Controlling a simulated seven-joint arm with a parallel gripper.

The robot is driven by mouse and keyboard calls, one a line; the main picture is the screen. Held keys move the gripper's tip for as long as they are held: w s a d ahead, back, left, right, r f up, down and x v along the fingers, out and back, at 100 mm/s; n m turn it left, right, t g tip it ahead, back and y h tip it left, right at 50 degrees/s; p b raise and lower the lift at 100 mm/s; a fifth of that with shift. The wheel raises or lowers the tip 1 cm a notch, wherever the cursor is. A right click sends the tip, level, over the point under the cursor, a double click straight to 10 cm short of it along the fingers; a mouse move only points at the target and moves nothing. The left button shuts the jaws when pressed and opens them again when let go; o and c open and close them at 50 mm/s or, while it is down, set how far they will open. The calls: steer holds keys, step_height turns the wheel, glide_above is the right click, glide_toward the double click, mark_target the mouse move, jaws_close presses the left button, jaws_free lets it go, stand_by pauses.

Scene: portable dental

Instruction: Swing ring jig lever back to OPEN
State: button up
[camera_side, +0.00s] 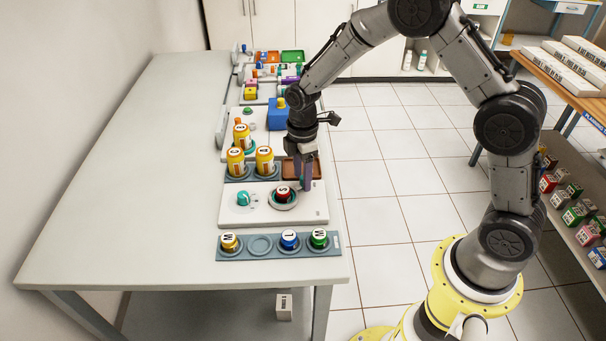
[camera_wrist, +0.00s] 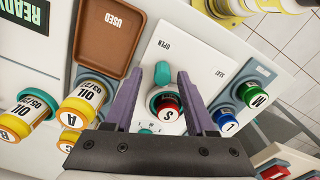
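The ring jig is a white block (camera_side: 236,214) with a round grey seat holding a red-capped piece marked S (camera_side: 283,191). In the wrist view the red S piece (camera_wrist: 168,113) sits in the seat, and the teal lever (camera_wrist: 162,72) stands out from it toward the printed word OPEN, with SEAT off to the right. My gripper (camera_side: 304,186) is low over the jig's right end; in the side view it hides the lever. In the wrist view my gripper (camera_wrist: 160,76) is open, its purple fingers on either side of the lever. I cannot tell whether either finger touches it.
A teal dial knob (camera_side: 243,198) is on the same block. A grey rack (camera_side: 259,252) with blue, green and gold-labelled pieces lies in front. Yellow OIL bottles (camera_side: 264,160) stand behind, beside a brown USED tray (camera_wrist: 107,36). The table's left side is clear.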

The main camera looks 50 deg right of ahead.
step_height(320, 180, up, 14)
stand_by(0.7)
steer(key=shift+f, duration=0.15)
steer(key=s+d+r+m+t, duration=0.15)
steer(key=s+r+t, duration=0.25)
steer(key=s+r, duration=0.85)
steer(key=s+f+m+t, duration=0.1)
steer(key=s+f+m, duration=0.3)
steer(key=s+m, duration=0.7)
steer(key=s, duration=0.3)
steer(key=shift+d+m+t, duration=0.15)
steer(key=shift+m+t, duration=0.15)
steer(key=shift+m, duration=0.05)
